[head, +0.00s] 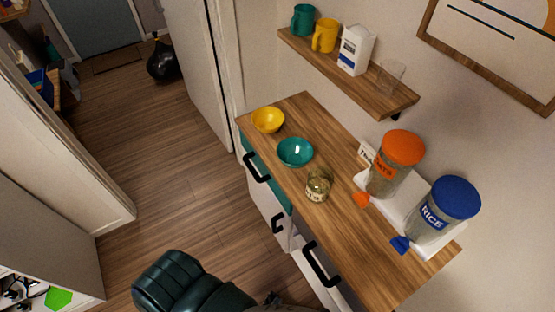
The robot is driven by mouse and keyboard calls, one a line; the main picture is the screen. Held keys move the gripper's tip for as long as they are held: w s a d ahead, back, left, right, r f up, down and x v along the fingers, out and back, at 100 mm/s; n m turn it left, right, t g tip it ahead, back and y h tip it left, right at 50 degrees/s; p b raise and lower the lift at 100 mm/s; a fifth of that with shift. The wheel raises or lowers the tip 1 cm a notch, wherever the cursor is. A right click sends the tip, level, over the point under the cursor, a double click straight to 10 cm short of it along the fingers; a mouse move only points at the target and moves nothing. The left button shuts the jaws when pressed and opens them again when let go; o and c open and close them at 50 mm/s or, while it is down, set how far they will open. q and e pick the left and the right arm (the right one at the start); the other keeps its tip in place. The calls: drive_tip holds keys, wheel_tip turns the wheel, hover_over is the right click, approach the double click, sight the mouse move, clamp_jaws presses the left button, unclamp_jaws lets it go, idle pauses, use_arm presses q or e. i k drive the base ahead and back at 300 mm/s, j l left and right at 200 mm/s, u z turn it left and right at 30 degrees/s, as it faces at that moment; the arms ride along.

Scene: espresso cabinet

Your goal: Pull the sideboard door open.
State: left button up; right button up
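The sideboard (325,155) stands right of centre in the head view, with a wooden top and teal and white fronts. Its fronts are seen steeply from above. One black handle (256,168) is on the upper left front and another (320,265) is farther right. A smaller black handle (278,223) sits lower, on a white front (264,208) that looks like a door. That front appears closed, but the steep angle hides much of it. Neither of my grippers is in view.
The sideboard top holds a yellow bowl (268,120), teal bowl (295,152), glass jar (318,186), orange-lidded jar (398,168) and blue-lidded RICE jar (440,210). A wall shelf (345,77) hangs above. Wooden floor (165,170) lies clear at left.

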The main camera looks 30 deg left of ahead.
sight(280, 224)
drive_tip(key=u, duration=1.3)
drive_tip(key=z, duration=0.1)
